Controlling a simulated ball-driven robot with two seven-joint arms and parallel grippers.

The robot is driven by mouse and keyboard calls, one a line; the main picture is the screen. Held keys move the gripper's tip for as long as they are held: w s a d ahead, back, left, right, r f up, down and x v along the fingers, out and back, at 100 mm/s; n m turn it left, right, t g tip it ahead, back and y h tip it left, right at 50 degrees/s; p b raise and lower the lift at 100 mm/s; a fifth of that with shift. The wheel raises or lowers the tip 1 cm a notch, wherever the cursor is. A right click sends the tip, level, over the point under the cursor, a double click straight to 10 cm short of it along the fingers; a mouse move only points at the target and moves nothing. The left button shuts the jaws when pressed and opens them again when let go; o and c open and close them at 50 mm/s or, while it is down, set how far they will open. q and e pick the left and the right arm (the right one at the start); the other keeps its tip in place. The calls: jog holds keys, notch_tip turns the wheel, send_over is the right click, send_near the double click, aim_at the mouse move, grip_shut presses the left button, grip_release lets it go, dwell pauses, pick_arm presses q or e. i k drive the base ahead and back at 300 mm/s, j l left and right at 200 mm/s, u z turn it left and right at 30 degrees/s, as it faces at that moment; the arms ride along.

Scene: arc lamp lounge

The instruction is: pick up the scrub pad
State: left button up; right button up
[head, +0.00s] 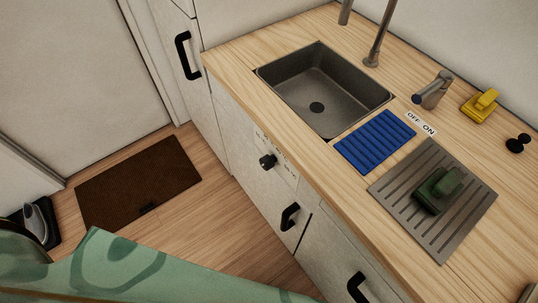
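A dark green block with a raised grip (438,190) lies on a grey slatted drain mat (440,246) on the counter, right of the sink. A similar yellow block with a raised grip (481,106) sits farther back near the wall. Both look like scrub pads with handles; I cannot tell from this view which one is the scrub pad.
A sink (318,88) with a tall faucet (380,35), a blue ribbed mat (375,142), a lever fixture (434,90) and a small black knob (518,143) occupy the wooden counter. A teal patterned surface (110,265) crosses the lower left. A brown doormat (130,180) lies on the floor.

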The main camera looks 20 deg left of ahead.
aim_at(436, 193)
jog(key=z, duration=1.1)
